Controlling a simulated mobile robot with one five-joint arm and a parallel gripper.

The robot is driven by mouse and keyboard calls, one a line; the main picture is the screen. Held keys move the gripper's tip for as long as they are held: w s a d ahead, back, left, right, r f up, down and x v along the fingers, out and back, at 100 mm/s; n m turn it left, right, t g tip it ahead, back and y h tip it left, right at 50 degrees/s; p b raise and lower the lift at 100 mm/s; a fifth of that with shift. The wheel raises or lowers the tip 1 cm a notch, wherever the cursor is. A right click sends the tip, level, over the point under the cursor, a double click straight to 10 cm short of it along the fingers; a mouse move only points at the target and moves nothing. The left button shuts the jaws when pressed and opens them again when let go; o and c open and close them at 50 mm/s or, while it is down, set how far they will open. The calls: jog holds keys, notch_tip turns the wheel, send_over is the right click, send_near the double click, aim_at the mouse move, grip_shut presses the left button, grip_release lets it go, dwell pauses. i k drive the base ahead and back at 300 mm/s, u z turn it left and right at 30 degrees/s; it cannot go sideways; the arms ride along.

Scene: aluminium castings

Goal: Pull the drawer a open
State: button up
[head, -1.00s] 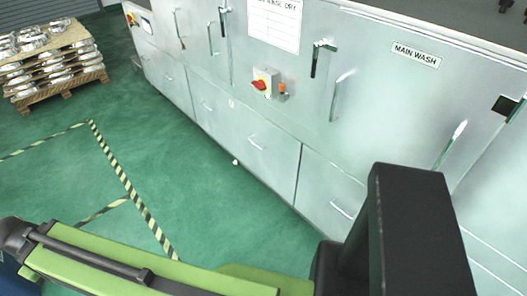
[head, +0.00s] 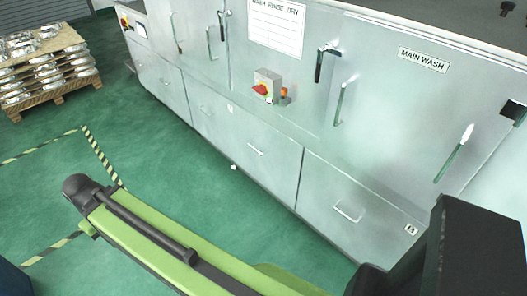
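A row of closed metal drawers runs along the bottom of a long silver washing machine (head: 385,100). The rightmost drawer in view (head: 325,190) has a bar handle (head: 348,212) and a small label (head: 411,229) at its upper right. The drawer to its left (head: 272,170) has a bar handle (head: 255,150) and a small label (head: 230,108) near its upper left. The labels are too small to read, so I cannot tell which drawer is a. All the fronts look flush. My green arm crosses the bottom of the view. My gripper is not in view.
Upright door handles (head: 341,103) stick out above the drawers. A pallet of castings (head: 40,62) stands at the back left. The green floor (head: 180,170) before the drawers is clear, with striped tape (head: 98,148).

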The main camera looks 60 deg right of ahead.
aim_at(274, 160)
jog(key=z, duration=0.15)
jog(key=i, duration=1)
jog(key=u, duration=0.1)
